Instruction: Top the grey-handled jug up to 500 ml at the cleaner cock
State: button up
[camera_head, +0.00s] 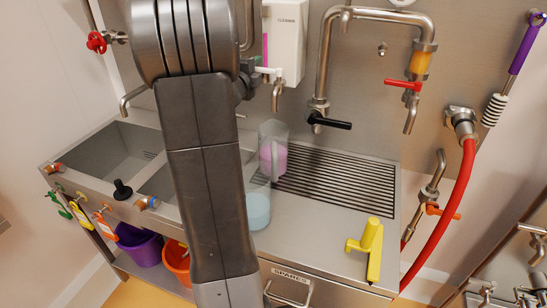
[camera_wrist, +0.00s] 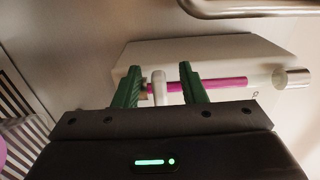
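The cleaner dispenser (camera_head: 287,40) is a white box on the back wall with a pink sight tube. Its cock has a white lever (camera_head: 268,70) and a steel spout (camera_head: 277,96). A clear jug with pink liquid (camera_head: 273,157) stands below the spout, at the left end of the drain grille. A second clear jug with blue liquid (camera_head: 258,210) stands in front of it. I cannot tell surely which handle is grey, nor read any level. In the wrist view my gripper (camera_wrist: 158,82) is open, its green fingers on either side of the white lever (camera_wrist: 159,88), with gaps visible.
A black-lever tap (camera_head: 328,122) and a red-lever tap (camera_head: 403,84) are right of the dispenser. A yellow tool (camera_head: 370,245) lies on the counter's front right. A red hose (camera_head: 460,200) hangs at right. Sinks (camera_head: 110,150) are at left. The drain grille (camera_head: 340,185) is mostly clear.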

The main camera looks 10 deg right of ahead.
jog(key=b+v, duration=0.1)
jog(key=v, duration=0.8)
jog(key=shift+w+d, duration=0.1)
jog(key=shift+d, duration=0.05)
jog(key=p+x, duration=0.1)
jog(key=x, duration=0.7)
jog(key=shift+w+d, duration=0.15)
jog(key=shift+w, duration=0.1)
jog(key=shift+s+a+f, duration=0.1)
jog(key=shift+s+a, duration=0.25)
jog(key=shift+s, duration=0.4)
